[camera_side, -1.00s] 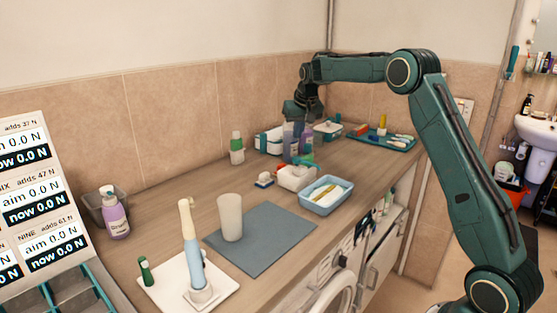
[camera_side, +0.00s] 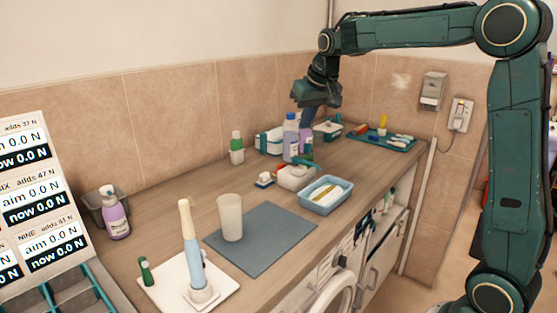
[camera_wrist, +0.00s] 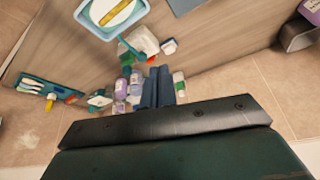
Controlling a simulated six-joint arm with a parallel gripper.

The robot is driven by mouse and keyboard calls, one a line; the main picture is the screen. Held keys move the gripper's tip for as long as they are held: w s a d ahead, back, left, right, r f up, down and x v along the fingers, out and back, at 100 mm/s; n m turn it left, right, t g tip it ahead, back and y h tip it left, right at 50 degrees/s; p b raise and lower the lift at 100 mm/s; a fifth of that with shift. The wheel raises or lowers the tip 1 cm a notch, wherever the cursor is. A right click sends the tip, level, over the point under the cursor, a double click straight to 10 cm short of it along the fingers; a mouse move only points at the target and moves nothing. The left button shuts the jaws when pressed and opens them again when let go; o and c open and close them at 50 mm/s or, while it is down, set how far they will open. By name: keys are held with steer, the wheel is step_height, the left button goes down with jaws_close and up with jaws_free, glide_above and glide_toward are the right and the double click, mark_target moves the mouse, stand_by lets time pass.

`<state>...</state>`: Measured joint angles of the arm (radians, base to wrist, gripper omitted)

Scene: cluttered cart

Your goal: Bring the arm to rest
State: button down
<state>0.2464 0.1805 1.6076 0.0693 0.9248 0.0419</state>
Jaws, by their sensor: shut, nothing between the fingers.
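My gripper (camera_side: 307,118) hangs from my raised arm over the far half of the counter, pointing down, just above and behind the bottles. In the wrist view my gripper's two dark blue fingers (camera_wrist: 158,80) lie side by side, shut and empty. A clear-and-purple bottle with a blue cap (camera_side: 291,138) stands close below it in the side view. Whether the fingertips clear the bottles behind it is hard to tell.
The counter holds a blue basin (camera_side: 327,197), a white tub (camera_side: 293,179), a teal tray (camera_side: 381,143), a beaker (camera_side: 230,218) on a grey mat (camera_side: 262,247), an electric toothbrush (camera_side: 191,244) on a white tray, and a pump bottle (camera_side: 116,219). The tiled wall runs behind.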

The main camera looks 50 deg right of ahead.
steer(key=s+a+r+n, duration=0.1)
steer(key=s+a, duration=0.3)
steer(key=s, duration=0.3)
steer(key=s+a+r+n, duration=0.1)
steer(key=s+a, duration=0.3)
steer(key=s, duration=0.3)
steer(key=s+a+f+n+y, duration=0.1)
steer(key=s+a+f, duration=0.1)
steer(key=s, duration=0.5)
steer(key=s+a+f+n+t, duration=0.1)
steer(key=s+a+f, duration=0.2)
steer(key=s+f, duration=0.2)
steer(key=s, duration=0.3)
steer(key=shift+s+y, duration=0.2)
steer(key=shift+y, duration=0.2)
